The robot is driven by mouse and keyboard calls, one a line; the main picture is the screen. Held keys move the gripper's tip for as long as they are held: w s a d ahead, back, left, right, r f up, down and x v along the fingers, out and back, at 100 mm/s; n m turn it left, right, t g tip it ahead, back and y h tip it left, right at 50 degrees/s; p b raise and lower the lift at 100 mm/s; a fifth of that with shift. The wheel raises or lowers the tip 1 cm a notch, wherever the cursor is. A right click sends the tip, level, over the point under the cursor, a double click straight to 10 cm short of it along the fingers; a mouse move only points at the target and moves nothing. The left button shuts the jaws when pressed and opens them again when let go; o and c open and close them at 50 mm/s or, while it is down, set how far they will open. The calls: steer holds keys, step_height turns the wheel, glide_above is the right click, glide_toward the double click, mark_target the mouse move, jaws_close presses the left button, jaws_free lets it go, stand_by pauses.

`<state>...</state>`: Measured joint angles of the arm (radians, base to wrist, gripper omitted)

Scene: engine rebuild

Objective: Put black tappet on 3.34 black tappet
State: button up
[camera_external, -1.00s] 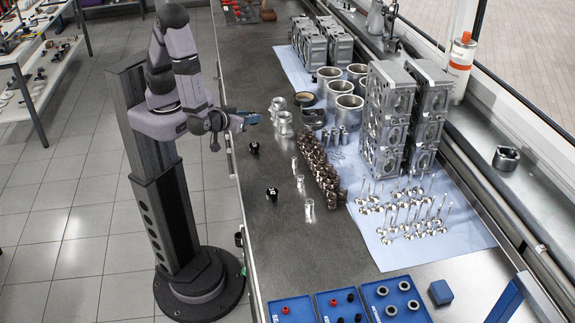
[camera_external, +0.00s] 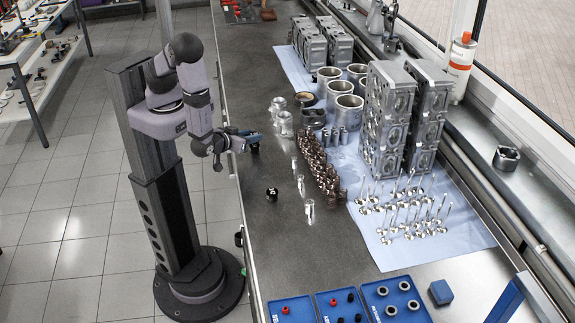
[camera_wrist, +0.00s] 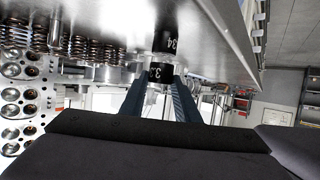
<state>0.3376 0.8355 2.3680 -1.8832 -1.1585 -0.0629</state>
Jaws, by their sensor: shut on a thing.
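My gripper (camera_external: 252,136) is above the left edge of the bench, its blue fingers closed around a black tappet. In the wrist view this held tappet (camera_wrist: 158,72) sits between the fingertips, with white characters partly visible. In that view the bench is at the top, and another black tappet (camera_wrist: 166,41) marked with "34" is on it, lined up with the held one. This tappet (camera_external: 254,148) shows just below the gripper in the external view. I cannot tell whether the two touch. The held tappet is mostly hidden in the external view.
Another black tappet (camera_external: 272,194) stands nearer the front, with small silver cylinders (camera_external: 309,210) and a row of brown springs (camera_external: 325,170) to its right. Silver pistons (camera_external: 285,122) stand behind. Blue trays (camera_external: 291,311) lie at the front.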

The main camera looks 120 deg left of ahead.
steer(key=shift+f, duration=0.6)
steer(key=shift+f, duration=0.15)
steer(key=o, duration=1)
steer(key=shift+o, duration=0.2)
steer(key=shift+r, duration=0.2)
steer(key=shift+d, duration=0.25)
steer(key=b+v, duration=0.3)
steer(key=v, duration=0.8)
steer(key=shift+d, duration=0.25)
